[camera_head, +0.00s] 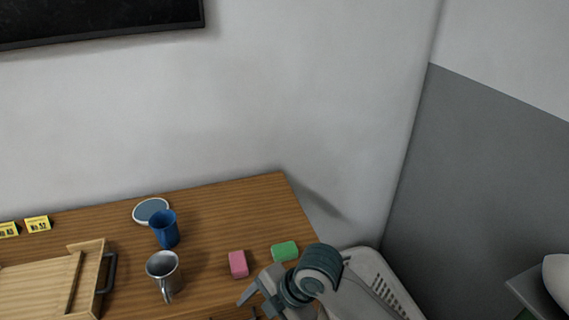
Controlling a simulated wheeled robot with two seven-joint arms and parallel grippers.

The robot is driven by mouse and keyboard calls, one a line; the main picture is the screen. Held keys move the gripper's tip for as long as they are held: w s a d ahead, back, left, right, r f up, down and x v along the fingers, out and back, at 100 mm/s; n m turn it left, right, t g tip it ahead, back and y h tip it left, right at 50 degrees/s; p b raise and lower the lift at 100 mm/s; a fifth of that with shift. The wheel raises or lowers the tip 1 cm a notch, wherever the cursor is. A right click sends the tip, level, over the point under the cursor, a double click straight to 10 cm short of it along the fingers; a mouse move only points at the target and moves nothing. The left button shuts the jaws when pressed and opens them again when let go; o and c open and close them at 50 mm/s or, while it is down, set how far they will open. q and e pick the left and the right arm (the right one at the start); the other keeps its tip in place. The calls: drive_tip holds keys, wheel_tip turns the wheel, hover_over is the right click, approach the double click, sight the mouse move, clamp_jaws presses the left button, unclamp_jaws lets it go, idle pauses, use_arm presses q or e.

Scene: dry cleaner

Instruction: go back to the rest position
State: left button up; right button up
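One of my arms shows at the bottom centre of the head view, over the table's right end; I take it to be my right arm. Its gripper (248,303) points left and down, near the front of a pink block and partly cut off by the bottom edge. I cannot tell how far its fingers are apart, and I see nothing clearly held. My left gripper is not in view.
The wooden table (235,205) bears a blue cup (166,230), a metal mug (163,272), a round coaster (150,207), a pink block (238,264), a green block (285,251), a wooden tray (88,280) and yellow tags (37,224). A white basket (365,262) stands right.

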drive_tip(key=s+d+f+m+t+h, duration=0.1)
drive_tip(key=s+d+f+m+h, duration=0.1)
drive_tip(key=s+d+f+m, duration=0.4)
drive_tip(key=s+d+f+m+t+h, duration=0.1)
drive_tip(key=s+d+f+m+h, duration=0.15)
drive_tip(key=s+d+m, duration=0.7)
drive_tip(key=s+d+f+m+t+h, duration=0.1)
drive_tip(key=s+d+f+m, duration=0.35)
drive_tip(key=d+m, duration=0.7)
wheel_tip(320, 180, down, 31)
drive_tip(key=d+n+g+b, duration=0.1)
drive_tip(key=n+g, duration=0.1)
drive_tip(key=s+d+f+g, duration=0.1)
drive_tip(key=s+d+f, duration=0.2)
drive_tip(key=s+f, duration=1.4)
drive_tip(key=shift+s+n+b, duration=0.3)
drive_tip(key=shift+s+b, duration=0.15)
drive_tip(key=shift+s, duration=0.2)
drive_tip(key=shift+r, duration=0.1)
